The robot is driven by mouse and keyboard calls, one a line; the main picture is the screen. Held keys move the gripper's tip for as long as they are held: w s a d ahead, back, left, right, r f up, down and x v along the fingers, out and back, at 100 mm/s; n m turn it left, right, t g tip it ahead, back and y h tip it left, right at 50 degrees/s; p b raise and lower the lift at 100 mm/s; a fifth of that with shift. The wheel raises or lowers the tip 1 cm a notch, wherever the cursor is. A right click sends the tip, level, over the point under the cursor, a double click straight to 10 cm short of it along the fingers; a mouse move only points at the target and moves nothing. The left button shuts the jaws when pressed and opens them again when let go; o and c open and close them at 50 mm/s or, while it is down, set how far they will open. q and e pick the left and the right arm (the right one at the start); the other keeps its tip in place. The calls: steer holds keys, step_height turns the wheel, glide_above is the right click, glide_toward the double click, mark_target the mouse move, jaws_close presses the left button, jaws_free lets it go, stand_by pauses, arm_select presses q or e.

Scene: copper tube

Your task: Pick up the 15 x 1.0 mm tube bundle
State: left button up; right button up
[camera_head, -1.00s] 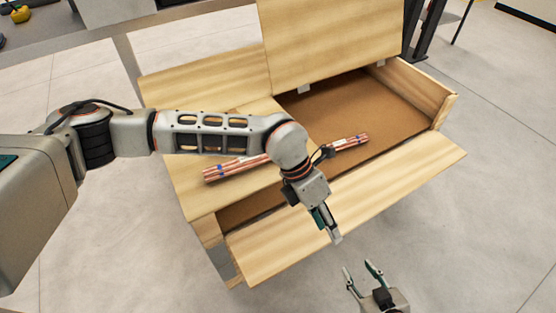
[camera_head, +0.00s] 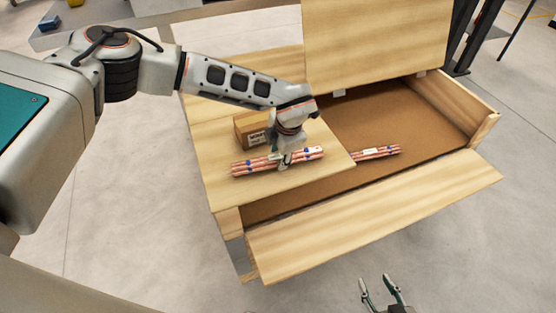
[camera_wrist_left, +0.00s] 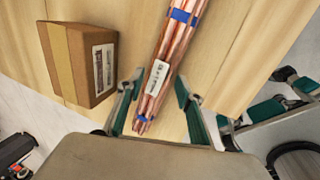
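A bundle of copper tubes (camera_head: 250,167) with blue bands lies on the left wooden lid panel. A second copper bundle (camera_head: 377,152) with a white label lies farther right, in the open box. The label sizes are too small to read. My left gripper (camera_head: 284,163) is over the bundle on the lid. In the left wrist view, my left gripper (camera_wrist_left: 155,95) is open, with a finger on each side of the labelled copper bundle (camera_wrist_left: 173,45); contact is unclear. My right gripper (camera_head: 380,284) is open and empty at the bottom edge, away from both bundles.
A small cardboard box (camera_head: 247,128) stands just behind the bundle on the lid; it is close to the left finger in the left wrist view (camera_wrist_left: 80,62). The wooden chest has a raised lid panel (camera_head: 375,45) and a folded-down front flap (camera_head: 375,215).

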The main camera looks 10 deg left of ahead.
arm_select(q)
steer(key=shift+x, duration=1.05)
jaws_close()
steer(key=shift+r, duration=0.15)
